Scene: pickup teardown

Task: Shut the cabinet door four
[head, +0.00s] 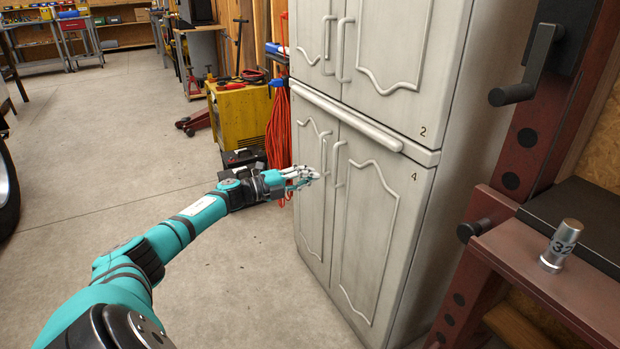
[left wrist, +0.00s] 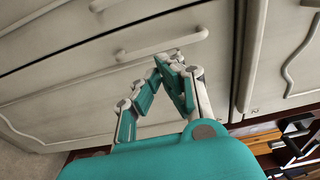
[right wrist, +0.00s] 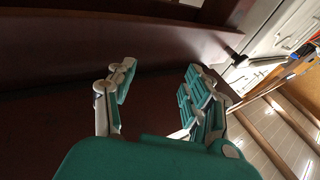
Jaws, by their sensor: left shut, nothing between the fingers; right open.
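Cabinet door four (head: 365,225) is the lower right door of the pale grey cabinet, marked with a small 4. It looks flush or nearly flush with the cabinet front; a small gap cannot be ruled out. Its curved handle (head: 335,165) is on its left side. My left gripper (head: 316,176) is shut and empty, at the lower doors beside the handles. In the left wrist view my left gripper (left wrist: 170,60) is close to the cabinet front, by a pale bar handle (left wrist: 162,47); contact cannot be told. My right gripper (right wrist: 158,80) is open and empty before a dark red surface.
Door two (head: 395,60) above looks shut. A dark red steel frame (head: 510,165) with a shelf and a metal cylinder (head: 562,246) stands at the right. A yellow machine (head: 240,118) and red hose (head: 279,130) are left of the cabinet. The floor at left is open.

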